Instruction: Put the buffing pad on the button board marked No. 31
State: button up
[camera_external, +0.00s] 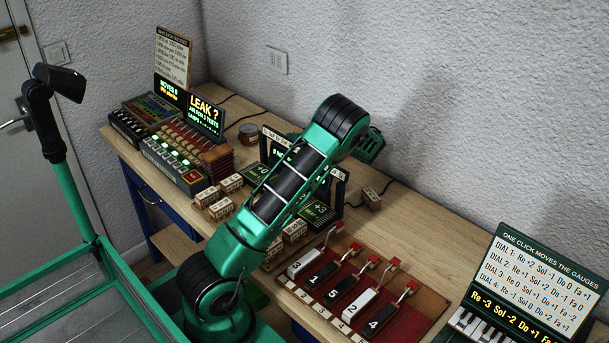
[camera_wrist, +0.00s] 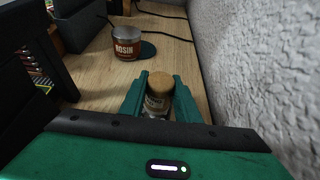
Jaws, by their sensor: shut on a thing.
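My gripper (camera_wrist: 160,78) is shut on a small round thing with a tan top (camera_wrist: 161,83) and a pale, lettered side. Its lettering is too small to read. It stands upright between the two green fingers. In the external view, my gripper (camera_external: 371,147) is at the back of the bench, near the wall, and the held thing cannot be made out. No thing is clearly the buffing pad; a dark green disc (camera_wrist: 148,49) lies beside the rosin tin (camera_wrist: 125,42). I cannot read No. 31 on any board; one board with lit buttons (camera_external: 172,158) is at the left.
The wall is close on the right in the wrist view. A small labelled block (camera_external: 371,198) stands near the back edge. A red lever board (camera_external: 415,318) and a keyboard with a text panel (camera_external: 545,270) are at the right. Several labelled blocks stand left of my arm.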

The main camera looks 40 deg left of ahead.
jog(key=o, duration=1)
jog(key=shift+f, duration=0.1)
jog(key=v, duration=1.2)
